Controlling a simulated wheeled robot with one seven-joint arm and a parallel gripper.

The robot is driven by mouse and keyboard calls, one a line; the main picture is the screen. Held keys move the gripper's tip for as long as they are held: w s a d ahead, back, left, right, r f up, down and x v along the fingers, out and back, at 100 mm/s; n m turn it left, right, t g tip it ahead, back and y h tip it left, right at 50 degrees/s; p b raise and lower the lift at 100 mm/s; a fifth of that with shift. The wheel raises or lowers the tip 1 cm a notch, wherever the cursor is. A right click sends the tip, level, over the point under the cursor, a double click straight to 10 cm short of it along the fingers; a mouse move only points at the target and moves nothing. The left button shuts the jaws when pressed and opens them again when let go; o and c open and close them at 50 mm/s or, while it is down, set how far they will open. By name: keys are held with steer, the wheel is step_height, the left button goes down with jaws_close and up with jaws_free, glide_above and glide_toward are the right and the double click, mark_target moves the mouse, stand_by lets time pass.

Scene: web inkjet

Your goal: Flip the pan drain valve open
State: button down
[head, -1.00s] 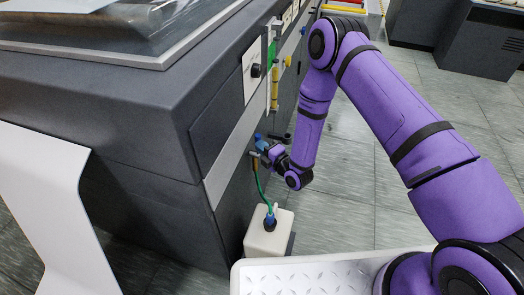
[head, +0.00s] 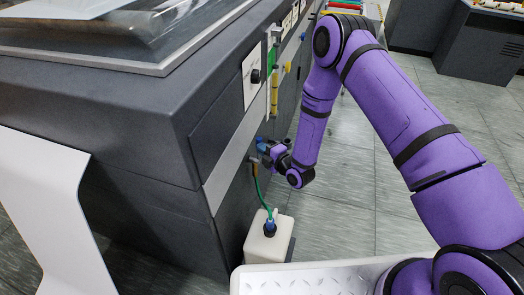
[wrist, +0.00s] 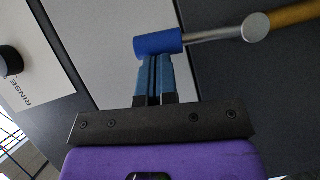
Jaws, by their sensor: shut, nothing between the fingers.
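The drain valve shows in the wrist view as a lever with a blue grip (wrist: 160,44), a silver rod, a round silver hub (wrist: 256,27) and a brass body (wrist: 297,16). In the head view the brass valve body (head: 254,168) is on the lower side of the dark machine, with a green hose below it. My gripper (wrist: 153,60) is shut and empty. Its blue fingertips are right at the underside of the blue grip in the picture; I cannot tell if they touch. In the head view my gripper (head: 262,146) is small and partly hidden by my wrist.
The green hose (head: 266,195) runs into a white container (head: 268,243) on the floor. A black knob (wrist: 10,62) sits on a panel marked RINSE. A yellow tube (head: 275,95) is on the machine's side. Open tiled floor (head: 350,190) lies to the right.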

steer(key=w+d+f+m+g, duration=0.3)
steer(key=w+f+m+g, duration=0.3)
steer(key=w+m, duration=0.2)
steer(key=shift+w+d+f+g, duration=0.15)
steer(key=shift+w+d+g, duration=0.2)
steer(key=shift+w, duration=0.7)
steer(key=shift+f, duration=0.15)
stand_by(0.3)
